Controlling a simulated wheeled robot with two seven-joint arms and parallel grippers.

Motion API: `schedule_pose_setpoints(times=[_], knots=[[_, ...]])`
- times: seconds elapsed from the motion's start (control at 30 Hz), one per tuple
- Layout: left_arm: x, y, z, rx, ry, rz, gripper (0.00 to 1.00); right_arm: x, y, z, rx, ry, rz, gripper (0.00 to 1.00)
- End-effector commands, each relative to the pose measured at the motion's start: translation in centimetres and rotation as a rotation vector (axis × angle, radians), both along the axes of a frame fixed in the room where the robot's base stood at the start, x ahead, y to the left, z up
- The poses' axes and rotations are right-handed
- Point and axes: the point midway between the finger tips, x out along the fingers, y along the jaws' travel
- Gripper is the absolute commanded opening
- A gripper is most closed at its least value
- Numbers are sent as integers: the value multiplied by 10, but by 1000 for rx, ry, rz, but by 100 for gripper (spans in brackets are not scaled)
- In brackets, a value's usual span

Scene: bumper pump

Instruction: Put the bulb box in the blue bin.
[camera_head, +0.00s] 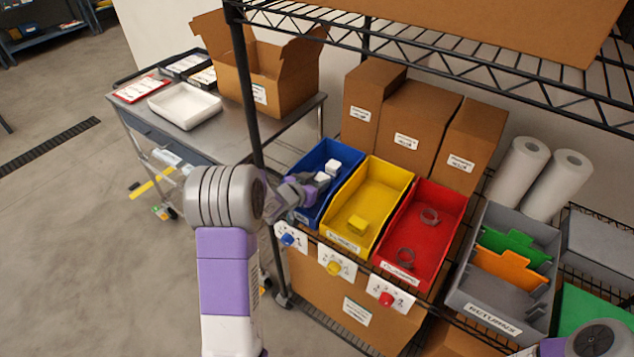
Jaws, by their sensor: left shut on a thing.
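The blue bin (313,160) stands at the left end of the shelf row. My left gripper (313,184) reaches over the blue bin from the left and is shut on a small white bulb box (322,179). Whether the held box touches the bin floor cannot be told. Another small white box (333,167) lies in the bin just behind it. My left gripper hides part of the bin's front. Only part of my right arm shows at the bottom right corner; its gripper is out of view.
A yellow bin (387,180) with a yellow block and a red bin (440,204) with dark rings stand to the right. A grey bin (552,243) holds green and orange dividers. Brown boxes (415,115) stand behind. A black shelf post (243,85) rises close to my left arm.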

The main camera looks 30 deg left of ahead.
Motion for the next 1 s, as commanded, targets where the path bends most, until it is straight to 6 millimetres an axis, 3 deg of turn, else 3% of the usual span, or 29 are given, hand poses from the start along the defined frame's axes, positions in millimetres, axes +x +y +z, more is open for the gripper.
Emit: schedule_pose_setpoints(times=[0.1,0.13,0.3,0.7,1.0], knots=[[0,1,-5,-1,0,1,10,0,0,-5,0,0,0,43],[0,0,-4,0,1,1,42,0,0,-4,0,0,0,43],[0,0,-4,0,1,1,65,0,0,-3,0,0,0,43],[-2,1,3,0,0,1,65,0,0,3,0,0,0,43],[-60,6,28,-4,-2,5,65,0,0,16,0,0,0,43]])
